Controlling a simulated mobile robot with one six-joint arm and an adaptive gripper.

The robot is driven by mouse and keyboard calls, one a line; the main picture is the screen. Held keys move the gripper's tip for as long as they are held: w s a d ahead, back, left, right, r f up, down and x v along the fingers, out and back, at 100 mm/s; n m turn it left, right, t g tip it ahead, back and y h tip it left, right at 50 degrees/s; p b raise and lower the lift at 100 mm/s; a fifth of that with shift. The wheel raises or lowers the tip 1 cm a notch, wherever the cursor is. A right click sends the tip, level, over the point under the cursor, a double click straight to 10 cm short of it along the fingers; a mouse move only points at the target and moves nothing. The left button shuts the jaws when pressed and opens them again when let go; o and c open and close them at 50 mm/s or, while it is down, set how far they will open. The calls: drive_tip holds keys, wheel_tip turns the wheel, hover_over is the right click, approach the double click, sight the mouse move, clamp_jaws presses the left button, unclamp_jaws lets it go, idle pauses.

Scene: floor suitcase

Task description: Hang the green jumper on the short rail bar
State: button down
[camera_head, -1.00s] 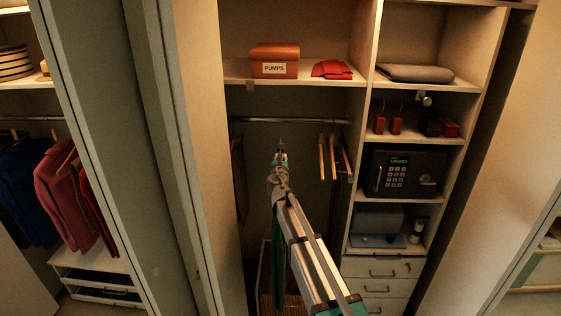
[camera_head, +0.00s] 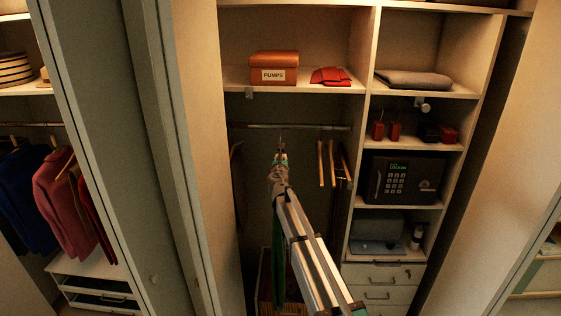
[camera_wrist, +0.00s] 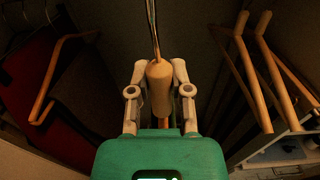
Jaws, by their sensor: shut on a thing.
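The green jumper (camera_head: 278,262) hangs down below my arm in the head view, partly hidden by the arm. My gripper (camera_head: 280,160) is shut on the wooden hanger (camera_wrist: 160,90) that carries it. In the wrist view the fingers close on both sides of the hanger's wooden middle, and its metal hook (camera_wrist: 153,30) points up. The short rail bar (camera_head: 310,127) runs across the compartment. The hook's tip appears close to the bar in the head view; I cannot tell whether they touch.
Several empty wooden hangers (camera_head: 331,163) hang at the bar's right end. A dark garment (camera_head: 238,185) hangs at its left end. A shelf (camera_head: 300,87) with an orange PUMPS box (camera_head: 274,67) is above. The bar's middle is free.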

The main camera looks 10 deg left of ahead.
drive_tip(key=w+a+f+b, duration=0.1)
drive_tip(key=w, duration=0.9)
drive_tip(key=w+a+f+b, duration=0.1)
drive_tip(key=w+a, duration=0.1)
drive_tip(key=w, duration=0.8)
drive_tip(key=shift+w+f, duration=0.3)
idle(2.0)
drive_tip(key=shift+a+b, duration=0.1)
drive_tip(key=shift+b, duration=0.25)
drive_tip(key=shift+f+b, duration=0.3)
drive_tip(key=shift+f, duration=0.05)
idle(0.5)
drive_tip(key=shift+c, duration=2.4)
unclamp_jaws()
drive_tip(key=shift+s, duration=0.15)
drive_tip(key=s, duration=0.4)
drive_tip(key=s+d, duration=0.1)
drive_tip(key=s, duration=0.2)
drive_tip(key=s+d, duration=0.1)
drive_tip(key=s, duration=0.3)
drive_tip(key=shift+s, duration=0.3)
